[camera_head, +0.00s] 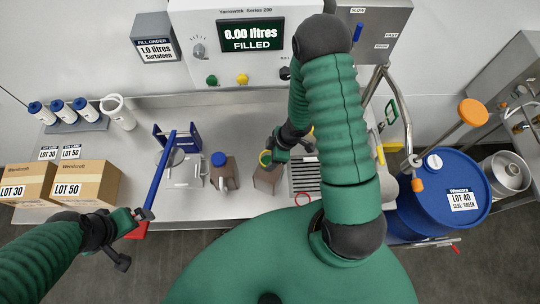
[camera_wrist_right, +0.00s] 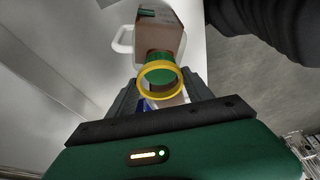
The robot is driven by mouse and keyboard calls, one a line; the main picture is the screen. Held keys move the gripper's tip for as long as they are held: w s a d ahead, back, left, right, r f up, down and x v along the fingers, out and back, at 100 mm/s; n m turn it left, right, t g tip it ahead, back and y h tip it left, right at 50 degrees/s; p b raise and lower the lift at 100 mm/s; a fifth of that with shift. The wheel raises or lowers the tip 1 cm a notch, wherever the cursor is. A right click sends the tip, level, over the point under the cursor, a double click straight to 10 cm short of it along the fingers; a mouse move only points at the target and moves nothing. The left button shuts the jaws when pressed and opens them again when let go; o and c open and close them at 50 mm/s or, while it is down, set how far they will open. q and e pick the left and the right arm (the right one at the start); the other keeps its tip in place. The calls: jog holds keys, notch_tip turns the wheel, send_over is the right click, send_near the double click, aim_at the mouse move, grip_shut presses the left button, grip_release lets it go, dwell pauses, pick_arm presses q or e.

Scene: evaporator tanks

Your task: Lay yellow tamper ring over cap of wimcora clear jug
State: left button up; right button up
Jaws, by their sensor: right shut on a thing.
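My right gripper (camera_head: 270,157) is shut on the yellow ring (camera_head: 265,158), held above a brownish jug (camera_head: 268,179) on the bench. In the right wrist view the yellow ring (camera_wrist_right: 143,83) stands out from the fingertips (camera_wrist_right: 160,92). A green cap (camera_wrist_right: 160,59) on the jug (camera_wrist_right: 163,28) shows behind and through the ring. I cannot tell whether ring and cap touch. Another jug (camera_head: 227,176) with a blue cap (camera_head: 219,159) stands to the left. The wimcora name is not readable on either jug. My left gripper (camera_head: 141,214) is at the bench's front left; its jaws are unclear.
A blue bar and stand (camera_head: 160,172) lie near my left gripper. Boxes (camera_head: 87,184) and blue-capped bottles (camera_head: 58,106) are at the left. A drain grate (camera_head: 304,175) and a red ring (camera_head: 303,198) are right of the jug. A blue drum (camera_head: 440,210) stands farther right.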

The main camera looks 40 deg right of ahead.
jog(key=shift+f+b, duration=0.55)
jog(key=shift+f, duration=0.3)
jog(key=shift+r+p, duration=2.6)
jog(key=shift+p, duration=0.25)
jog(key=shift+s+f, duration=0.15)
